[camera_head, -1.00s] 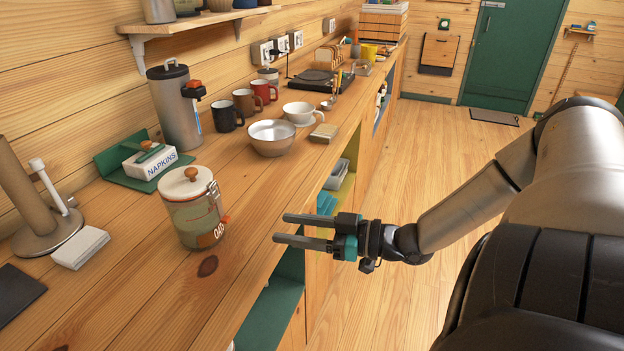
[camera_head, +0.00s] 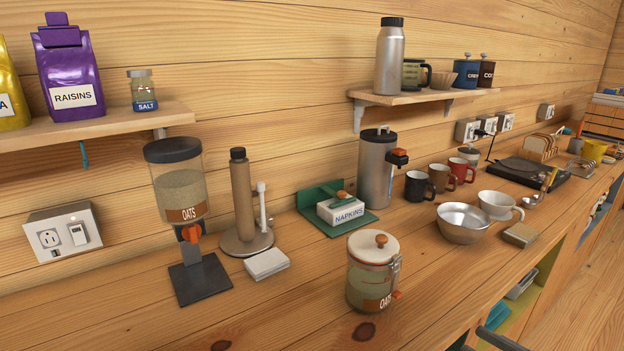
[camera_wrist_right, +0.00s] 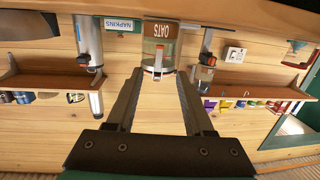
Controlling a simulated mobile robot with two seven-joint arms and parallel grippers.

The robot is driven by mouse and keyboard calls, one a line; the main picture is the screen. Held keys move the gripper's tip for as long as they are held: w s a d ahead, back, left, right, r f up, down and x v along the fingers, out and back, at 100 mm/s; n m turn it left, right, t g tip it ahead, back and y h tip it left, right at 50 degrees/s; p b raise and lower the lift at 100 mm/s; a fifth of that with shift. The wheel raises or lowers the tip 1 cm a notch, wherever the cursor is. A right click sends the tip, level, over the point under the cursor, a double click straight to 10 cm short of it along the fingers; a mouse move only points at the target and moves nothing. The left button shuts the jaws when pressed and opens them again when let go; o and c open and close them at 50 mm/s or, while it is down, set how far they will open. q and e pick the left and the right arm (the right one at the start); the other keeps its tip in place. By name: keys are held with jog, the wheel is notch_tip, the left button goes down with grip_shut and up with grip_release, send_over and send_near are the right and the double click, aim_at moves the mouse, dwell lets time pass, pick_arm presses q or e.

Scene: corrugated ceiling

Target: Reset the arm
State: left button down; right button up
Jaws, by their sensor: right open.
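My right gripper (camera_wrist_right: 158,78) is open in the right wrist view, with nothing between its fingers. The same gripper (camera_head: 494,337) barely shows at the bottom edge of the head view, beside the counter's front edge; the rest of it is out of frame. The glass oats jar (camera_head: 373,273) with a white lid stands on the counter. It also shows upside down in the wrist view (camera_wrist_right: 160,48), beyond the fingertips and apart from them as far as I can tell. My left gripper is in neither view.
The wooden counter (camera_head: 290,325) holds an oats dispenser (camera_head: 180,195), a napkin box (camera_head: 341,211), a metal flask (camera_head: 376,172), mugs, a steel bowl (camera_head: 463,225) and a cup. Shelves hang above. Open cubbies lie below the counter edge, with free floor (camera_head: 585,290) to the right.

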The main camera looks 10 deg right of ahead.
jog(key=s+d+f+m+g+h, duration=0.1)
jog(key=s+f+g+h, duration=0.25)
jog(key=f, duration=1.25)
jog(key=s+d+f+m+g+h, duration=0.1)
jog(key=s+d+f+g+h, duration=0.2)
jog(key=f, duration=1.3)
jog(key=s+a+f+g, duration=0.3)
jog(key=s+a+f, duration=0.5)
jog(key=s, duration=0.3)
jog(key=s+a+f+m+g+h, duration=0.1)
jog(key=s+a+f+g, duration=0.3)
jog(key=s+a+f, duration=0.4)
jog(key=s+a, duration=0.3)
jog(key=shift+s+f, duration=0.3)
jog(key=shift+s, duration=0.1)
jog(key=shift+g+h, duration=0.25)
